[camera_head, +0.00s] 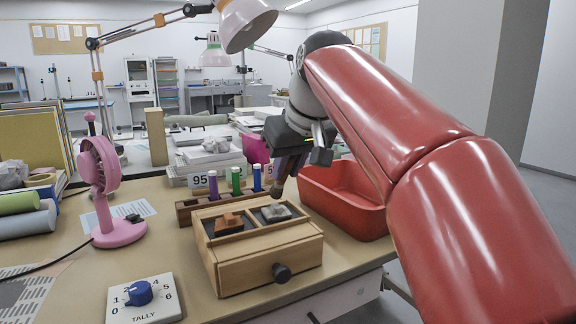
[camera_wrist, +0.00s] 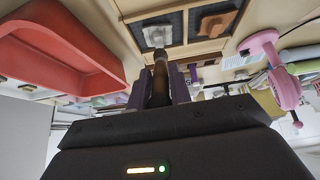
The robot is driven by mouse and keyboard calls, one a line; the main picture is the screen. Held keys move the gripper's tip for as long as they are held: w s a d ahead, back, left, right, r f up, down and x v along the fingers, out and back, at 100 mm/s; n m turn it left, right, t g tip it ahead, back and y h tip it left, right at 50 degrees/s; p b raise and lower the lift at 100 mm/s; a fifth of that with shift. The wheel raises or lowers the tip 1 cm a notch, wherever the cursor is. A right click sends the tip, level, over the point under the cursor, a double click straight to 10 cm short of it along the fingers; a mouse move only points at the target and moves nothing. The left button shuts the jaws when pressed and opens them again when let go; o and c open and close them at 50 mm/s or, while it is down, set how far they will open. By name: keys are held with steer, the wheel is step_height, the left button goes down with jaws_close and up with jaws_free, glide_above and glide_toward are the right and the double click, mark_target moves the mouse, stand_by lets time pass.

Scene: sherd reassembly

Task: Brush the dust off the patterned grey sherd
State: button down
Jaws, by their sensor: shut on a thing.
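The grey sherd (camera_head: 277,212) lies in the right dark-lined compartment of a wooden box (camera_head: 266,257). It also shows pale in the wrist view (camera_wrist: 153,37); its pattern and any dust are too small to make out. An orange-brown sherd (camera_head: 229,222) lies in the left compartment. My gripper (camera_head: 292,167) is shut on a dark brush (camera_wrist: 160,80). The brush points down, its dark tip (camera_head: 277,191) close above the grey sherd. In the wrist view the tip overlaps the sherd's near edge; I cannot tell whether they touch.
A red bin (camera_head: 345,205) stands right of the box. A rack (camera_head: 186,213) with purple, green and blue tubes stands behind it. A pink fan (camera_head: 106,190) is at left and a tally dial (camera_head: 140,294) in front. Bare tabletop lies between fan and box.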

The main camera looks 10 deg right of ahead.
steer(key=shift+f+b, duration=0.45)
steer(key=shift+f, duration=0.2)
